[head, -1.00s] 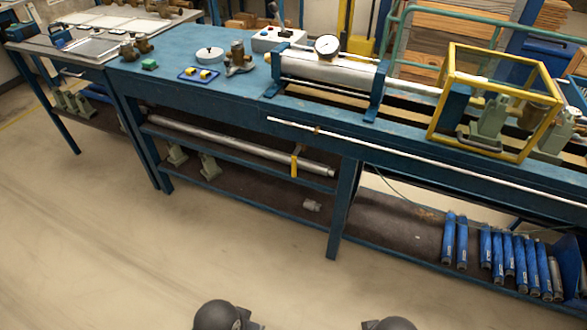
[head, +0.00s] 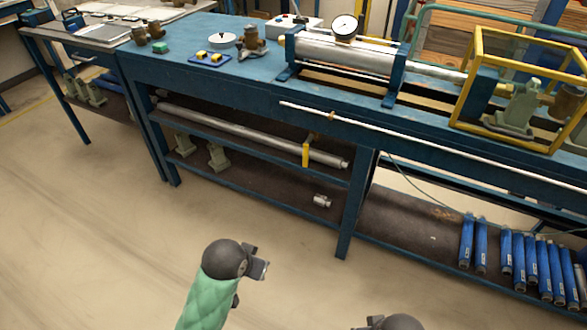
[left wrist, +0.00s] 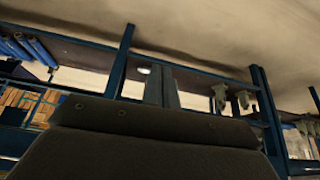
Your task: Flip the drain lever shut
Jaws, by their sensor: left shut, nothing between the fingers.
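A yellow lever (head: 306,154) hangs down by the silver pipe on the upper shelf under the blue bench, below a small fitting; I take it as the drain lever. The fitting's details are too small to tell. My left gripper (head: 262,268) is in front of the bench, low and to the left of the lever, well apart from it. In the left wrist view its two fingers (left wrist: 161,88) are together and empty. I cannot pick out the lever for sure in that view. Only the dark top of my right arm shows at the bottom edge; its fingers are hidden.
A blue bench leg (head: 356,205) stands right of the lever. A long white rod (head: 420,133) runs along the bench front. The silver pipe (head: 230,132) lies behind the lever. Blue cylinders (head: 525,265) stand on the lower shelf. The floor before the bench is open.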

